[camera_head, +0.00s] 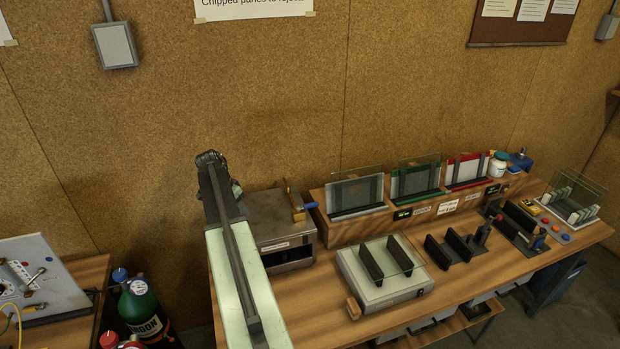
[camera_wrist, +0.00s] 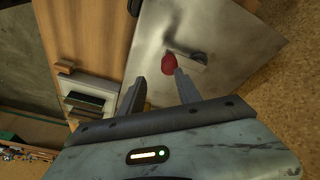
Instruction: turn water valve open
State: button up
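In the head view, a brass fitting with a blue handle (camera_head: 305,206) stands at the right side of a grey metal box (camera_head: 285,238). It looks like the water valve, but I cannot tell for sure. In the wrist view, a red round knob (camera_wrist: 168,64) with a pale lever-like piece (camera_wrist: 187,62) shows over a grey metal surface (camera_wrist: 220,35). My gripper (camera_wrist: 160,77) has its two fingers apart, with the red knob just beyond their tips. I see nothing held between them. A small orange-brown bit shows between the fingers. In the head view my arm hides part of the box.
The wooden bench (camera_head: 318,290) carries a pale device with black jaws (camera_head: 385,272), a rack of glass panes (camera_head: 415,178) and clamps (camera_head: 457,245) to the right. A green argon bottle (camera_head: 140,305) stands at the lower left. A brown wall (camera_head: 270,110) is close behind.

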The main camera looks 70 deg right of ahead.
aim_at(311, 203)
jog(key=s+d+r+m+g, duration=0.2)
jog(key=s+d+m, duration=0.5)
jog(key=s+d, duration=1.05)
jog(key=b+x, duration=0.8)
jog(key=shift+w, duration=0.35)
jog(key=shift+r, duration=0.1)
grip_shut()
